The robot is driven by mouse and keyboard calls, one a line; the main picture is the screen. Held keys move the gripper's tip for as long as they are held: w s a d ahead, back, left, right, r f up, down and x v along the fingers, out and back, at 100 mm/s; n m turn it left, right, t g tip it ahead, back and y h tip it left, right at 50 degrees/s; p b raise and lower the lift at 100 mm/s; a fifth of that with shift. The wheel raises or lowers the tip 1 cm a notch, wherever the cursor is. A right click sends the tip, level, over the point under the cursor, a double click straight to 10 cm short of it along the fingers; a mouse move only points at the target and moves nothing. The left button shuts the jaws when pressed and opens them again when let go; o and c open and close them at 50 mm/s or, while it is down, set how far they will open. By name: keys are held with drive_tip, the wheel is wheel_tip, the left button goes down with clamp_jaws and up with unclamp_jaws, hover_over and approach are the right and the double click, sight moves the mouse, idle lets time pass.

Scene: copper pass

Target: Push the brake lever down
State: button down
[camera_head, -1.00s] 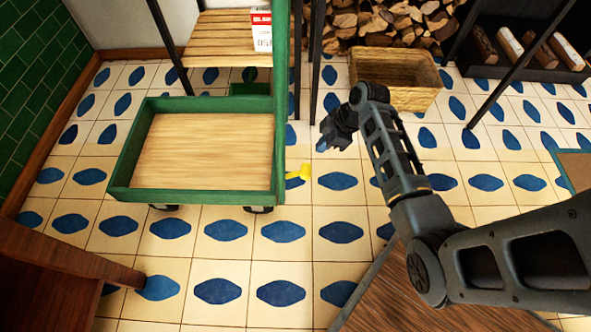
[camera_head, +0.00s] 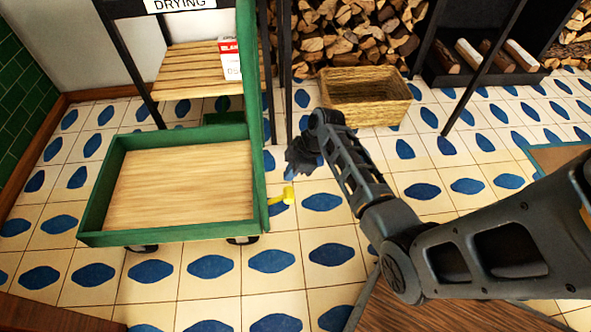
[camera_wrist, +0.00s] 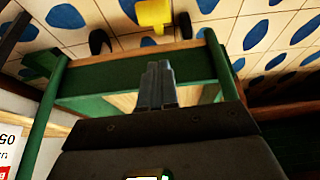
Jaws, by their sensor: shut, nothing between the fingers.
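The yellow brake lever (camera_head: 282,196) sticks out low from the right end of the green cart (camera_head: 252,150), beside the corner post, above the floor. It also shows at the top of the wrist view (camera_wrist: 155,14), beyond the cart's edge. My gripper (camera_head: 291,173) is shut and empty, pointing down just above and slightly right of the lever in the head view. In the wrist view its closed fingertips (camera_wrist: 157,66) appear in front of the green cart edge. A gap shows between fingers and lever, and no contact is visible.
The cart's wooden deck (camera_head: 180,185) is empty. A slatted rack with a red and white box (camera_head: 231,60) stands behind it. A wicker basket (camera_head: 366,98) sits behind my arm, before stacked firewood.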

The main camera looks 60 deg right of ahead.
drive_tip(key=b, duration=0.3)
hover_over(285, 194)
drive_tip(key=f, duration=0.6)
drive_tip(key=shift+s+d+f, duration=0.1)
drive_tip(key=shift+s+d, duration=0.1)
drive_tip(key=shift+s, duration=0.15)
drive_tip(key=shift+s+d+f, duration=0.2)
drive_tip(key=shift+f, duration=0.45)
drive_tip(key=shift+f+b, duration=0.15)
drive_tip(key=shift+b, duration=0.15)
drive_tip(key=shift+s, duration=0.2)
